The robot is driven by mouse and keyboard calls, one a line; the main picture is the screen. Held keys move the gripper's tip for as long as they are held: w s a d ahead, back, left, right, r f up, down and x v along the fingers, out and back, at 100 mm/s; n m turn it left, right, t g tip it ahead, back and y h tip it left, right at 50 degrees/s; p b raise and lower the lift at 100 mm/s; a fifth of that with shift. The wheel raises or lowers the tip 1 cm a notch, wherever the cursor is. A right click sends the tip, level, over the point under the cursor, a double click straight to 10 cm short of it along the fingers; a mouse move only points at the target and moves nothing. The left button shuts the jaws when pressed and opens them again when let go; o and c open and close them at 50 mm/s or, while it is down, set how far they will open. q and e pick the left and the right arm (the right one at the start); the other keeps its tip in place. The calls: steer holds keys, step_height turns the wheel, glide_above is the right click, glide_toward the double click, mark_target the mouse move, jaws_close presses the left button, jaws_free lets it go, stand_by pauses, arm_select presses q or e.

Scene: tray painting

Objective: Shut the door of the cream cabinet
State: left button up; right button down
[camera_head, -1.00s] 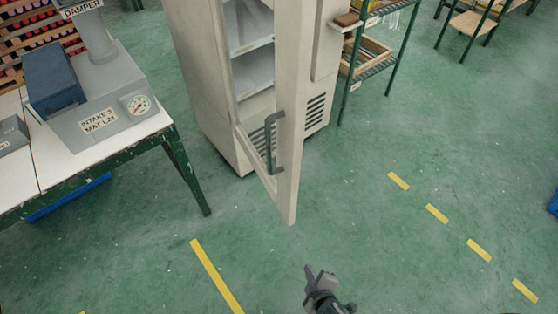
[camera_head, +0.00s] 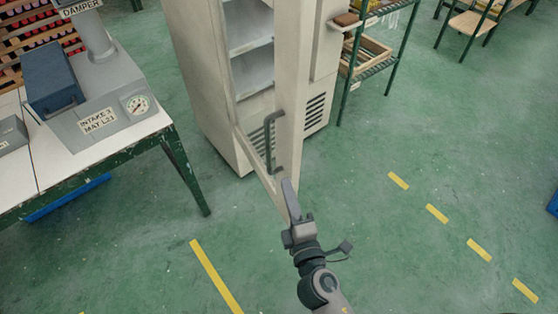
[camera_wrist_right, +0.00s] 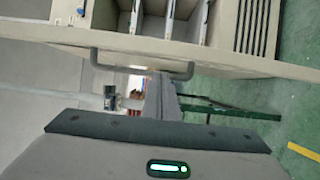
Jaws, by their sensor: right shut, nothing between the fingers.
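The cream cabinet (camera_head: 200,80) stands at the upper middle of the head view, and its shelves show inside. Its door (camera_head: 289,90) stands open, swung out towards me. The dark handle (camera_head: 268,145) is on the door's left-hand face. My right gripper (camera_head: 289,186) is shut and empty, close to the lower end of the door and overlapping it in the picture; I cannot tell whether they touch. In the wrist view, the door (camera_wrist_right: 215,55) runs across the top with the handle (camera_wrist_right: 140,67) below its edge, near my right fingers (camera_wrist_right: 162,98). My left gripper is out of view.
A green-legged table (camera_head: 120,150) with a grey intake machine (camera_head: 105,110) stands at the left. A green shelf rack (camera_head: 375,65) is behind the cabinet at the right. Green floor with yellow marks is clear in front and to the right.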

steer(key=shift+w, duration=0.1)
steer(key=p, duration=0.3)
glide_above(279, 160)
steer(key=a+v, duration=0.1)
steer(key=v, duration=0.3)
